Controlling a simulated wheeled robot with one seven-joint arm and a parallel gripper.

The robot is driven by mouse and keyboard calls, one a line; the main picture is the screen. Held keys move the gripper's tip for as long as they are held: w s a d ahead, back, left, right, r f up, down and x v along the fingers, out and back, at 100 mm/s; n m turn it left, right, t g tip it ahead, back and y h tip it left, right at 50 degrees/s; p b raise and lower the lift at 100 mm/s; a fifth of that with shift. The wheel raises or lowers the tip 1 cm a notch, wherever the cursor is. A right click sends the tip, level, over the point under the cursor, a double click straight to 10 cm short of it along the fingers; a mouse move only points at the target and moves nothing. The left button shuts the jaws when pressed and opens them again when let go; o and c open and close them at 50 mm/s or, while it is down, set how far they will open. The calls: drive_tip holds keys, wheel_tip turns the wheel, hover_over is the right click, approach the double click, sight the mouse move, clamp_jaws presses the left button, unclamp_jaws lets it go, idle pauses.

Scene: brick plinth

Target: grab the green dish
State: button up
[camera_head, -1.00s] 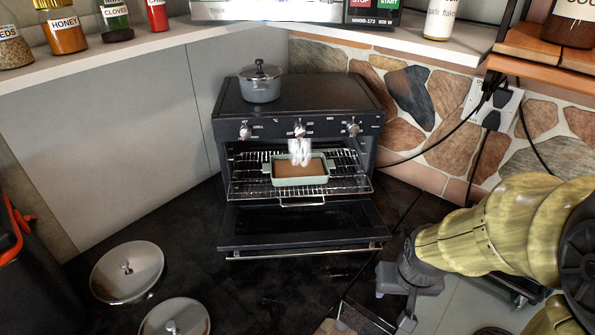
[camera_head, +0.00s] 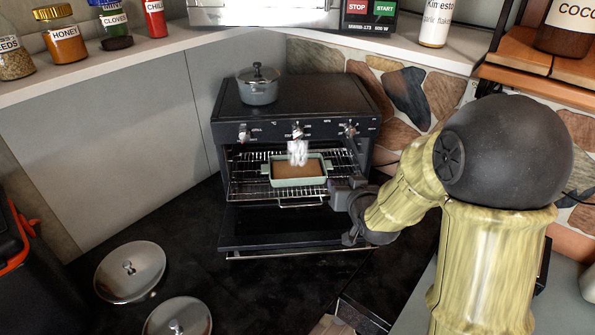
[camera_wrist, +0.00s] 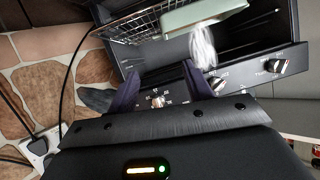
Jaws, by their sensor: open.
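The green dish (camera_head: 299,182) is rectangular with side handles and brown food inside. It sits on the pulled-out wire rack (camera_head: 245,188) of the black oven (camera_head: 235,115), with white steam above it. My gripper (camera_wrist: 162,72) is open and empty. In the head view it is at the right side of the oven opening, just right of the dish and apart from it. In the wrist view the green dish (camera_wrist: 205,13) shows at the top edge, cut off by the frame, beyond the fingers.
The oven door (camera_head: 290,232) is folded down below the rack. Control knobs (camera_head: 245,133) line the front above the opening. A grey lidded pot (camera_head: 259,90) stands on the oven. Two round metal lids (camera_head: 130,270) (camera_head: 180,317) lie on the dark surface at lower left.

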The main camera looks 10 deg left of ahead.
drive_tip(key=shift+s, duration=0.15)
drive_tip(key=p, duration=0.4)
approach(328, 164)
drive_tip(key=x, duration=0.2)
drive_tip(key=shift+w+a+f, duration=0.2)
drive_tip(key=shift+w+f, duration=0.05)
drive_tip(key=shift+f, duration=0.05)
drive_tip(key=shift+w+a+p, duration=0.1)
drive_tip(key=shift+w+p, duration=0.2)
drive_tip(key=shift+p, duration=0.15)
drive_tip(key=shift+p+x, duration=1.25)
drive_tip(key=shift+x, duration=1.05)
